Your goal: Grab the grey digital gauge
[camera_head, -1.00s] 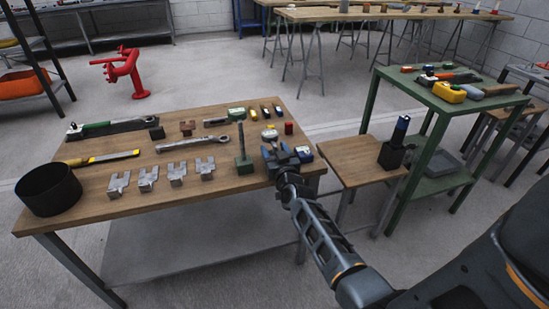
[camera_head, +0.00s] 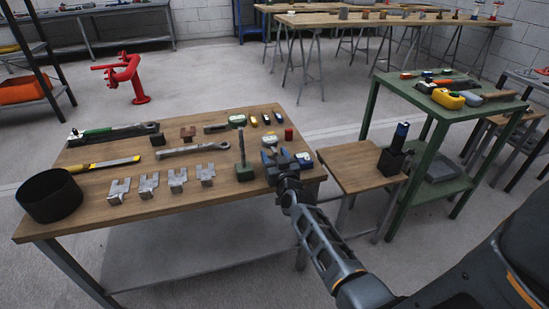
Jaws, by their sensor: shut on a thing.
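My gripper (camera_head: 277,158) is at the right end of the wooden workbench (camera_head: 150,220), low over its front right corner. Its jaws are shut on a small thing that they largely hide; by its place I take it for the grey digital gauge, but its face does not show. A small blue-and-white gauge (camera_head: 304,160) lies just right of the jaws. A small pale gauge with some yellow (camera_head: 270,134) lies just behind them. I cannot tell whether the held thing touches the bench.
A green block with an upright rod (camera_head: 243,165) stands close left of my gripper. A red cylinder (camera_head: 289,134) is behind it. Metal brackets (camera_head: 177,180), wrenches and a black ring (camera_head: 49,195) lie further left. A small wooden table (camera_head: 362,168) and a green stand (camera_head: 440,110) are right.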

